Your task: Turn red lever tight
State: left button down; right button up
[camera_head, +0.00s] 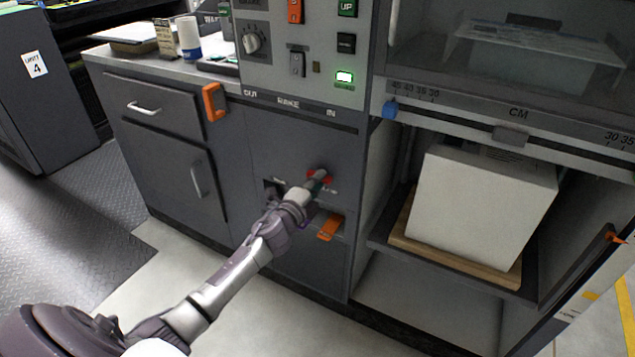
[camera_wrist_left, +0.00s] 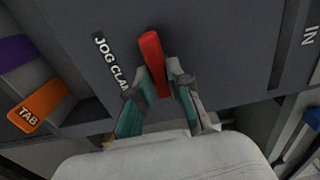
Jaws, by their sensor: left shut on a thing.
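The red lever (camera_wrist_left: 153,62) sticks out of the dark grey panel beside the "JOG CLA..." lettering, which is partly covered. In the wrist view my left gripper (camera_wrist_left: 157,82) has its two fingers on either side of the lever's lower part, shut on it. The lever's upper end shows above the fingertips. In the head view a little of the red lever (camera_head: 325,180) shows by the tip of my left gripper (camera_head: 314,184), and the rest is hidden. My right gripper is in neither view.
An orange tab (camera_head: 330,227) sits just below the lever; it also shows in the wrist view (camera_wrist_left: 40,105). An orange handle (camera_head: 213,102) is up left. A white block (camera_head: 480,205) on a wooden board (camera_head: 455,256) fills the bay at right. The floor at left is clear.

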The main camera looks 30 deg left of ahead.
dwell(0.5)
pick_arm(q)
jog(key=c, duration=1.1)
grip_release()
jog(key=s, duration=1.2)
jog(key=shift+d, duration=0.25)
